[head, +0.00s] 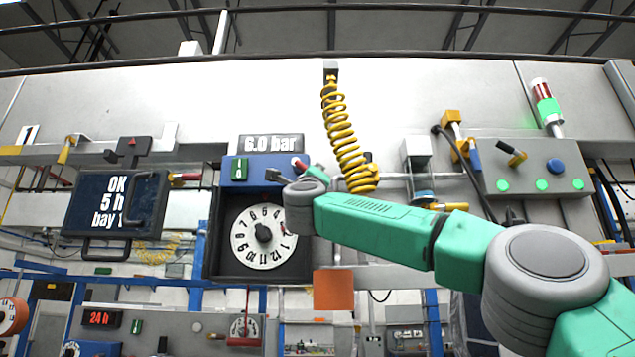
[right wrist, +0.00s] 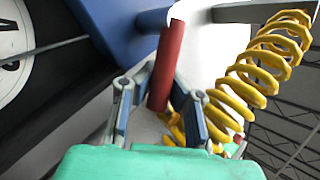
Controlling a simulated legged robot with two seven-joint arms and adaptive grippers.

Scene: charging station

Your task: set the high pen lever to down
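A lever with a red handle (head: 297,162) sticks out from the blue box (head: 262,168) above the round dial. The handle (right wrist: 168,65) also shows large in the right wrist view, slanting between my fingers. My right gripper (right wrist: 163,75) has a fingertip close on each side of the handle and appears shut on it. In the head view my right gripper (head: 308,170) is small and partly hidden behind my wrist. A dark lever (head: 278,177) sits just left of it on the same box. I cannot read a label naming either lever. My left gripper is not in view.
A coiled yellow hose (head: 345,130) hangs close to the right of my gripper. The white dial (head: 264,236) sits below in a black frame. A "6.0 bar" display (head: 271,143) is above. A screen (head: 115,203) is at left, and a grey panel (head: 538,168) at right.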

